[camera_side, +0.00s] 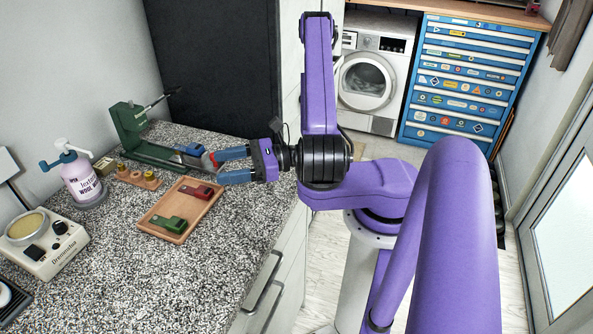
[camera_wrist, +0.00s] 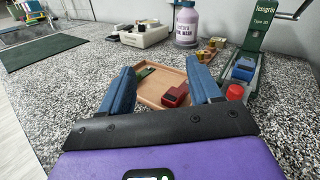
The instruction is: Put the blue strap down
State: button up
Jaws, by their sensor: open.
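A small folded blue piece (camera_side: 191,150), which looks like the blue strap, rests on the bed of a green press-like tool (camera_side: 150,150) on the speckled counter. It also shows in the wrist view (camera_wrist: 243,70), right of my fingers, beside a red knob (camera_wrist: 235,92). My gripper (camera_side: 219,167) has blue fingers, spread apart with nothing between them. It is over the counter close to the red-knob end of the green tool. A wooden tray (camera_side: 160,226) holds a red strap-like piece (camera_side: 196,191) and a green one (camera_side: 170,225), with bare wood around them.
Left of the tray are a wooden holder (camera_side: 139,177), a pump bottle (camera_side: 82,180) and a cream device (camera_side: 45,243). A dark panel (camera_side: 215,60) stands behind the counter. The counter in front of the tray is clear.

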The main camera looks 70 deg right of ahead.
jog(key=s+a+r+n+g+y, duration=0.2)
jog(key=s+a+n+g+y, duration=0.25)
jog(key=a+n+g, duration=0.65)
jog(key=s+d+r+n+g+h, duration=0.1)
jog(key=s+n+h, duration=0.3)
jog(key=n, duration=0.4)
jog(key=s+d+r+n+g+h, duration=0.1)
jog(key=s+d+n+h, duration=0.3)
jog(key=n, duration=0.5)
jog(key=s+d+r+n+g+h, duration=0.1)
jog(key=s+d+n+g+h, duration=0.1)
jog(key=n+h, duration=0.5)
jog(key=shift+s+d+r+n+g, duration=0.2)
jog(key=shift+s+n+g, duration=0.5)
jog(key=shift+s+n, duration=0.4)
jog(key=r+n+t, duration=0.1)
jog(key=s+a+n+t, duration=0.1)
jog(key=shift+s+r+n, duration=0.25)
jog(key=shift+r+n, duration=0.05)
jog(key=shift+r, duration=0.1)
